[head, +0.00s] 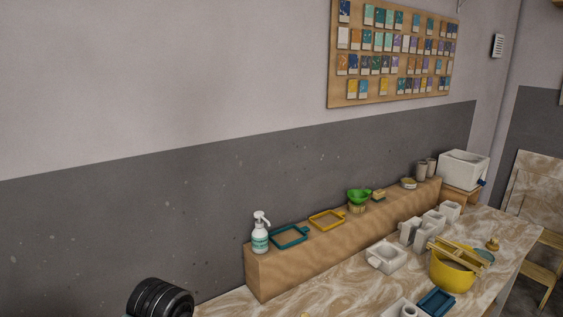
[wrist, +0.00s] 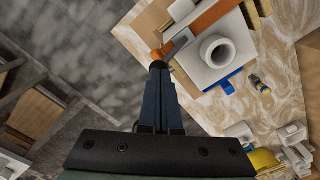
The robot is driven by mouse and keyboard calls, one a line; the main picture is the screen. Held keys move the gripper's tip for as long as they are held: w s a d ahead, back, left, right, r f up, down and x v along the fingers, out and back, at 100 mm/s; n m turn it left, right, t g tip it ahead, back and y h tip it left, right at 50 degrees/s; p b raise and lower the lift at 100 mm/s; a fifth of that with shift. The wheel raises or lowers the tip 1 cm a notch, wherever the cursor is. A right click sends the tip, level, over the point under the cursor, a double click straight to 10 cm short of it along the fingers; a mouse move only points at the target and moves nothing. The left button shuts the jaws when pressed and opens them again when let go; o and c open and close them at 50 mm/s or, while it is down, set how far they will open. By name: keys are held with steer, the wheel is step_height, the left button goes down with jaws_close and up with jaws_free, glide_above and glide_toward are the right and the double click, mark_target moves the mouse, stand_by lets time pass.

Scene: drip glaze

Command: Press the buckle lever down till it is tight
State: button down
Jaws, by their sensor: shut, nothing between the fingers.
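In the wrist view, a white plaster mold (wrist: 213,67) with a round spout hole stands on the marbled table. An orange strap (wrist: 212,14) runs along its side. A grey metal piece (wrist: 181,42), which looks like the buckle lever, sits at the strap's near end, with a small orange part beside it. My gripper (wrist: 158,67) is shut and empty. Its dark fingertips appear close to the lever's near end; I cannot tell whether they touch. The lever's exact angle is unclear. In the head view, my gripper and the buckle do not show.
In the head view, a yellow bowl (head: 452,272) with wooden sticks, a blue tray (head: 436,301) and several white molds stand on the table. A wooden shelf (head: 320,258) along the wall carries a soap bottle (head: 260,236). In the wrist view, open floor (wrist: 90,60) lies left of the table edge.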

steer(key=shift+f+b, duration=0.65)
steer(key=shift+f, duration=0.45)
stand_by(0.3)
step_height(320, 180, up, 6)
steer(key=p, duration=0.5)
stand_by(0.4)
